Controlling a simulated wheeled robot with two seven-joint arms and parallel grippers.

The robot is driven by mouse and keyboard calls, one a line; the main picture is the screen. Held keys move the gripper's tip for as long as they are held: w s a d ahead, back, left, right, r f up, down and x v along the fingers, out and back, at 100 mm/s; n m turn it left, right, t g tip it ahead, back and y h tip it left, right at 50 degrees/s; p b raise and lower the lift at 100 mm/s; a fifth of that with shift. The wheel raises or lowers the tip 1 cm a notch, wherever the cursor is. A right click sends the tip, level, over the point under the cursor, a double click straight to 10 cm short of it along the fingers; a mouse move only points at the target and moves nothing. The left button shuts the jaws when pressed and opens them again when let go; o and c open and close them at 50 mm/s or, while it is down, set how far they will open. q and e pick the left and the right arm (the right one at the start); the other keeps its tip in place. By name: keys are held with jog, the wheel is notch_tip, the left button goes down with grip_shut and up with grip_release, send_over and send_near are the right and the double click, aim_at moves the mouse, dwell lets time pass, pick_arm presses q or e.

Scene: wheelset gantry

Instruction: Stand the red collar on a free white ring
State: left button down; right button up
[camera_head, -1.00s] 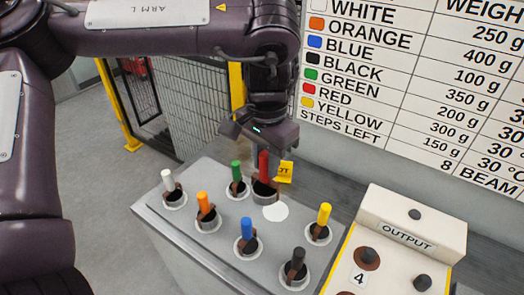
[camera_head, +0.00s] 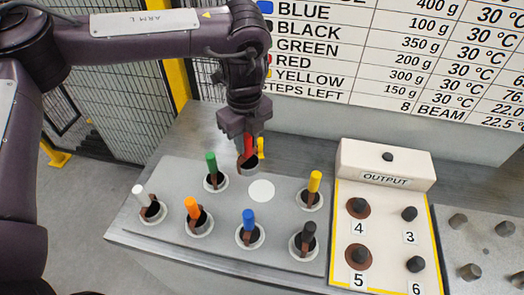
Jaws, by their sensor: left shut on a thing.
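The red collar (camera_head: 247,162) is a dark, open cup-like ring with a red upright tab. My left gripper (camera_head: 246,135) is shut on the red tab from above and holds the collar upright. The collar is just behind a bare white ring (camera_head: 261,191), which shows as a plain white disc on the grey plate (camera_head: 180,215). I cannot tell how high the collar is above the plate. Other collars stand on white rings: green (camera_head: 215,173), white (camera_head: 150,207), orange (camera_head: 198,217), blue (camera_head: 249,230), yellow (camera_head: 312,193) and black (camera_head: 304,241). My right gripper is out of view.
To the right stands a panel marked OUTPUT (camera_head: 385,180) with numbered places and dark knobs. A grey plate with metal pegs (camera_head: 485,245) lies farther right. A weight chart (camera_head: 400,60) is on the wall behind. A yellow post (camera_head: 178,80) and mesh fence stand at the left back.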

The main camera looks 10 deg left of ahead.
aim_at(258, 160)
pick_arm(q)
jog(key=f+m, duration=0.1)
jog(key=m, duration=0.2)
jog(key=d+f+m, duration=0.1)
jog(key=m, duration=0.2)
jog(key=w+d+f+m, duration=0.1)
jog(key=f+m, duration=0.1)
jog(key=m, duration=0.1)
jog(key=shift+d+p, duration=0.25)
jog(key=shift+p, duration=0.1)
jog(key=m, duration=0.1)
jog(key=f+m, duration=0.1)
jog(key=m, duration=0.1)
jog(key=shift+w+d+f, duration=0.1)
jog(key=shift+d+f, duration=0.05)
jog(key=shift+d, duration=0.25)
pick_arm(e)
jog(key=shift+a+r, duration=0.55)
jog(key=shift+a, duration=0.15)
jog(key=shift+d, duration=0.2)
pick_arm(q)
notch_tip(258, 160, down, 4)
jog(key=shift+b, duration=1.15)
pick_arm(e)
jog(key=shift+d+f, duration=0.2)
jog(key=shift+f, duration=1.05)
